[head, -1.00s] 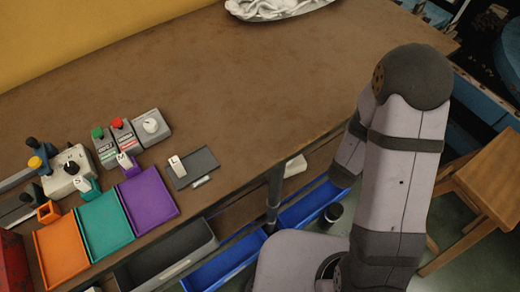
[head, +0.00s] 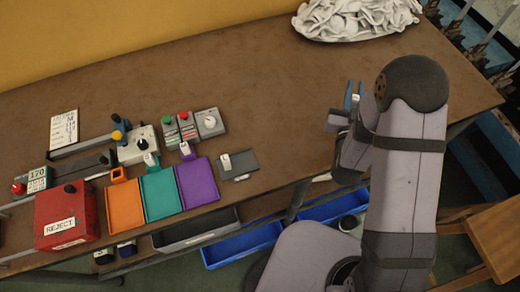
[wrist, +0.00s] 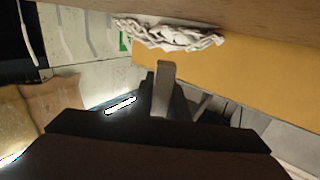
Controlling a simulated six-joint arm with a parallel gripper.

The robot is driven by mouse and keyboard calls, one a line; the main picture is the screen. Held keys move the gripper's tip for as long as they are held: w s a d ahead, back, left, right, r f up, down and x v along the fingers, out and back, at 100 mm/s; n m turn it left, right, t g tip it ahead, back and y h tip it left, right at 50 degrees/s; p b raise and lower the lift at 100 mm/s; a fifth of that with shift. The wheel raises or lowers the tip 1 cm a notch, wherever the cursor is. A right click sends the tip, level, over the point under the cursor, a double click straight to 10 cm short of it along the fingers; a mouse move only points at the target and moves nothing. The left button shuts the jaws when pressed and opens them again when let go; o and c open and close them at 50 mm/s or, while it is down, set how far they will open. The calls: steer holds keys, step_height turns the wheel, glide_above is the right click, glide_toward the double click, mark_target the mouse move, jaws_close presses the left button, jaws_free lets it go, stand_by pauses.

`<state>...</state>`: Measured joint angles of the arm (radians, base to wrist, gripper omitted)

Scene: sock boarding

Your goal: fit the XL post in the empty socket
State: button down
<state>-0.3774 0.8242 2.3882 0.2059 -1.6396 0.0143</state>
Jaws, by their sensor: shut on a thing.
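My gripper (head: 354,98) is at the right of the table, far from the trays, beside my arm. It is shut on a small pale thing between its bluish fingertips; no marking on it is readable, so I cannot tell its size. In the wrist view a grey upright piece (wrist: 163,88) stands at the jaws; I cannot tell finger from held thing. An orange square socket (head: 118,174) at the back of the orange tray (head: 125,210) looks empty. The teal socket (head: 151,160) and purple socket (head: 187,151) each hold a pale post.
The teal tray (head: 158,200) and purple tray (head: 198,185) adjoin the orange one. A grey tray (head: 240,165) with a white piece lies to their right. Control boxes (head: 187,128) and a red REJECT box (head: 66,218) stand nearby. The middle tabletop is clear.

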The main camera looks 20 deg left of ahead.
steer(key=s+a+r+n+g+y+p, duration=0.1)
steer(key=s+a+n+y+p, duration=0.15)
steer(key=s+a+p, duration=0.4)
steer(key=s+a+r+n+g+y+p, duration=0.1)
steer(key=s+a+r+y+p, duration=0.2)
steer(key=a, duration=0.7)
steer(key=s+a+n+g+y+p, duration=0.1)
steer(key=s+a+y+p, duration=0.1)
steer(key=s, duration=0.6)
steer(key=s+a+n+g+y+p, duration=0.2)
steer(key=s+a+p, duration=0.2)
steer(key=s+p, duration=0.3)
steer(key=shift+s+a+f+p, duration=0.15)
steer(key=shift+s+a+p, duration=0.15)
steer(key=shift+s+a, duration=0.1)
steer(key=shift+f+n, duration=0.1)
steer(key=shift+n, duration=0.15)
step_height(320, 180, down, 9)
steer(key=b, duration=0.8)
steer(key=shift+f, duration=0.2)
steer(key=shift+f, duration=0.1)
